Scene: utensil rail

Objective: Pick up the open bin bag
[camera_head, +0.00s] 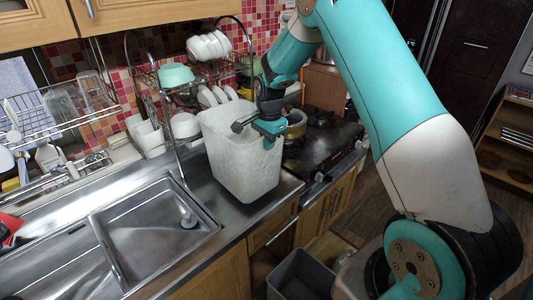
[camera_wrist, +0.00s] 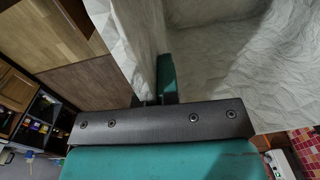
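The open bin bag (camera_head: 238,160) is white, crinkled and box-shaped, upright with its mouth facing up. It is over the steel counter to the right of the sink; I cannot tell whether its base touches the counter. My gripper (camera_head: 268,134) is at the bag's right upper rim. In the wrist view the bag's wall (camera_wrist: 148,40) runs down between the fingers, and a teal finger (camera_wrist: 167,78) shows on the inner side. The fingers look closed on the wall. The outer finger is mostly hidden.
A grey open bin (camera_head: 300,277) stands low in front of the cabinets. The sink (camera_head: 155,235) lies left of the bag. A dish rack (camera_head: 205,75) with bowls stands behind it, and a stove (camera_head: 325,140) with a pot (camera_head: 296,124) is to the right.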

